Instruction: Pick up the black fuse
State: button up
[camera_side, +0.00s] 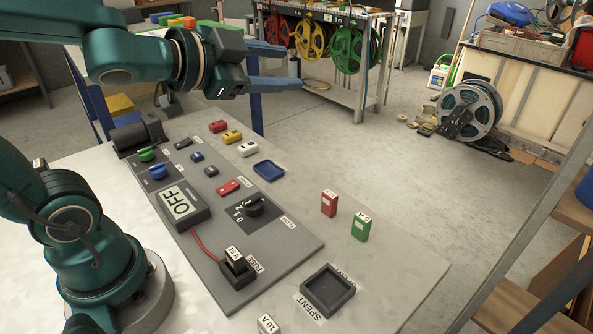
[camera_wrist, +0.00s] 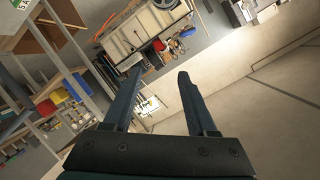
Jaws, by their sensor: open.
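The black fuse (camera_side: 235,259) stands in the black holder at the front end of the grey panel (camera_side: 277,262) in the side view. It has a white label on top, and a red wire runs to the holder. My gripper (camera_side: 290,66) is high above the far end of the panel, well away from the fuse, with its two blue fingers apart and nothing between them. The wrist view also shows the open fingers (camera_wrist: 158,90), pointing out at the room. The fuse is not in the wrist view.
A black tray (camera_side: 327,291) by the SPENT label is right of the fuse. Red (camera_side: 329,203) and green (camera_side: 361,227) fuses stand upright on the table. A white 10 A fuse (camera_side: 267,324) is at the front edge. An OFF display (camera_side: 182,206), knob and switches cover the panel.

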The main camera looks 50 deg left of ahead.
notch_tip(320, 180, down, 3)
jog(key=w+d+m+h, duration=0.2)
jog(key=d+m+h, duration=0.1)
jog(key=m+h, duration=0.25)
jog(key=m+g+h, duration=0.6)
jog(key=g+h, duration=0.1)
jog(key=g, duration=0.8)
send_near(229, 248)
jog(key=x, duration=0.5)
jog(key=shift+w+f, duration=0.1)
jog(key=shift+a+f+n+h, duration=0.1)
jog(key=shift+f+n+h, duration=0.15)
jog(key=shift+n, duration=0.1)
jog(key=shift+f, duration=0.1)
jog(key=shift+x, duration=2.45)
grip_shut()
